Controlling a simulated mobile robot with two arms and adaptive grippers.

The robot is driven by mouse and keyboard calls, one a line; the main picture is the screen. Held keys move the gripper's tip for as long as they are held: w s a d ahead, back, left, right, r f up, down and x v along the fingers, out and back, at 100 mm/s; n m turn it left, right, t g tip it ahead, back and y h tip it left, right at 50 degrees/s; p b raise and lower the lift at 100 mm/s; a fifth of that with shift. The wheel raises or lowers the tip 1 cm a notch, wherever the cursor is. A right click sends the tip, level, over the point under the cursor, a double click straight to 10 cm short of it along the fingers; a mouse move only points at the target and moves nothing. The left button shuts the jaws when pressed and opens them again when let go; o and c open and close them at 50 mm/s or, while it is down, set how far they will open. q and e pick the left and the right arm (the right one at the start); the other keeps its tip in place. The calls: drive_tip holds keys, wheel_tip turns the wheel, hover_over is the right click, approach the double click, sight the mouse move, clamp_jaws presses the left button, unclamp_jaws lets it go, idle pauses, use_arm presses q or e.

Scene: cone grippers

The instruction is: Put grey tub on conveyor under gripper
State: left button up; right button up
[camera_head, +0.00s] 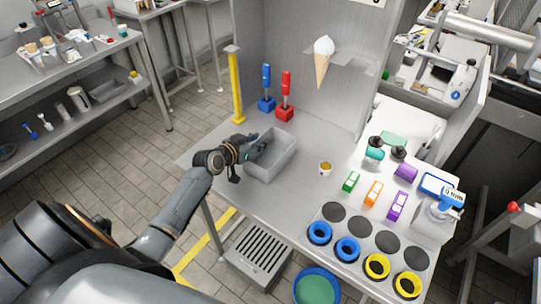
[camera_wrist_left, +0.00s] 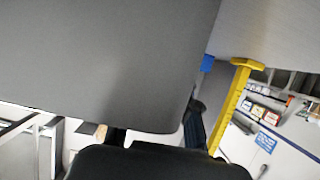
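The grey tub (camera_head: 289,160) is an open box on the metal worktop, and it looks upright. My left gripper (camera_head: 256,147) reaches it from the left, with its dark fingers at the tub's left rim and over its opening. In the left wrist view a large plain grey surface (camera_wrist_left: 100,55), probably the tub's wall, fills the upper left and hides part of the fingers. Whether the fingers are closed on the rim is not clear. My right gripper is not in view. I cannot identify the conveyor with certainty.
A yellow post (camera_head: 237,88) stands behind the tub, with a blue tool (camera_head: 266,90) and a red tool (camera_head: 285,95) nearby. A small cup (camera_head: 325,168) is to the right. Coloured blocks and rings crowd the right side. An ice-cream cone (camera_head: 323,62) is at the back panel.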

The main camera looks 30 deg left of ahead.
use_arm(q)
clamp_jaws()
drive_tip(key=shift+r, duration=0.1)
